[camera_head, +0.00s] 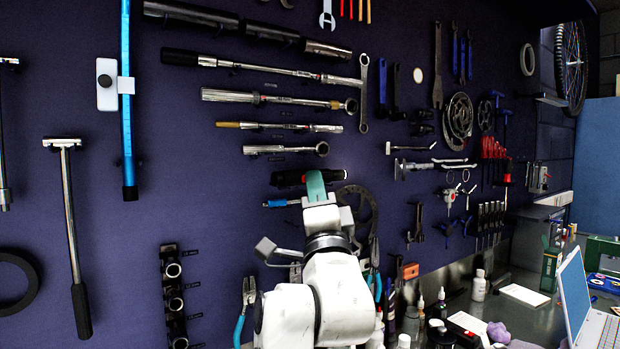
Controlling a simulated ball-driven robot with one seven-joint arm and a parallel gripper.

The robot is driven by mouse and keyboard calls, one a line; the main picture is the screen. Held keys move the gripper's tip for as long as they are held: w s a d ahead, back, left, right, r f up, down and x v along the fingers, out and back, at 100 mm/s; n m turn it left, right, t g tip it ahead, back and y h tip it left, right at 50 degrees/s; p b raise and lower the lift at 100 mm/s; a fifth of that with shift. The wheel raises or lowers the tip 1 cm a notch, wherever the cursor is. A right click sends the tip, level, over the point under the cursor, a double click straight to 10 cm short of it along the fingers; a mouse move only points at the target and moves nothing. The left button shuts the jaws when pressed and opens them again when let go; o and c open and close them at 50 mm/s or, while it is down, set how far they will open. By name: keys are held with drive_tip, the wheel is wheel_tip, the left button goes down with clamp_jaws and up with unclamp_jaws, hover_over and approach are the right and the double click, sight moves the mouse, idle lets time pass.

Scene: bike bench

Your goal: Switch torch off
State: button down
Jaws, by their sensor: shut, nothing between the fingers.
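A short black cylinder with a reddish band, which looks like the torch (286,179), is mounted level on the dark wall board near the middle of the view. My gripper (315,180) is in front of it, with teal fingers that are shut and empty. The fingers overlap the cylinder's middle in the picture, and its right end shows past them. I cannot tell whether they touch it. The switch and any light from the torch cannot be made out.
The wall board (225,225) is full of hanging tools. A torque wrench (262,126) and other wrenches hang above the torch, and pliers (246,305) hang below left. A bench with bottles (478,286) and a laptop (575,290) is at the lower right.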

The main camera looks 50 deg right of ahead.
drive_tip(key=shift+w, duration=0.2)
drive_tip(key=shift+s, duration=0.1)
drive_tip(key=shift+s+a, duration=0.1)
drive_tip(key=shift+s, duration=0.45)
idle(0.3)
drive_tip(key=s, duration=0.2)
drive_tip(key=s+a, duration=0.1)
drive_tip(key=s+b, duration=0.1)
drive_tip(key=s, duration=0.1)
drive_tip(key=shift+s+a+f, duration=0.1)
drive_tip(key=shift+s+a, duration=0.25)
